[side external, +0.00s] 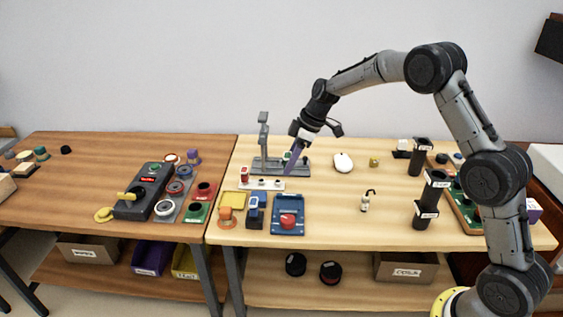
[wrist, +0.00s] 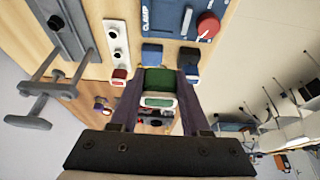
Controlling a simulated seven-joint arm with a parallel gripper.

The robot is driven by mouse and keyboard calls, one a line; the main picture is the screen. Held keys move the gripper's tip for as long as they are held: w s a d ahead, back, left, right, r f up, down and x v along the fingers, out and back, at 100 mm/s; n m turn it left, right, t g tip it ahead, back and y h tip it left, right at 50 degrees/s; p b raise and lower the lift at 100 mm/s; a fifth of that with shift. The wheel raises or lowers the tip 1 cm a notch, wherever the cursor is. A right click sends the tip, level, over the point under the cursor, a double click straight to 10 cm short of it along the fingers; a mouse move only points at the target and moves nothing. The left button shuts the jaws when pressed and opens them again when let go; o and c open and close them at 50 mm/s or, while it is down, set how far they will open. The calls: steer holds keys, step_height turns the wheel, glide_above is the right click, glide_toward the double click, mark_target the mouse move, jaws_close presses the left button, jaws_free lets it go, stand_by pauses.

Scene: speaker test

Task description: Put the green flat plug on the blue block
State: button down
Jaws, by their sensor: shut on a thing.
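The green flat plug (wrist: 160,80), with a white rim, is between the two fingers of my gripper (wrist: 158,98) in the wrist view. My gripper is shut on it. In the side view my gripper (side external: 290,168) is in the air over the left part of the light table, above and behind the blue block. The blue block (wrist: 152,54) shows a bare top in the wrist view, just past the plug. In the side view it (side external: 263,200) is small and partly hidden. The plug is apart from the block.
A blue plug (side external: 252,203) stands on a dark block beside the blue block. A white strip with a red plug (side external: 244,174) lies behind it. A blue panel with a red knob (side external: 288,220) is to the right. A grey clamp stand (side external: 263,135) rises behind.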

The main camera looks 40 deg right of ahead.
steer(key=s+a+r, duration=0.2)
steer(key=s+a, duration=0.2)
steer(key=s, duration=0.2)
glide_toward(255, 195)
steer(key=shift+w+a+f, duration=0.2)
steer(key=shift+a+f, duration=0.2)
steer(key=shift+a, duration=0.4)
steer(key=shift+w+f, duration=0.45)
steer(key=shift+f, duration=0.15)
steer(key=shift+w+f, duration=0.1)
steer(key=shift+f, duration=1.45)
steer(key=shift+f, duration=0.1)
steer(key=shift+c, duration=1.9)
jaws_free()
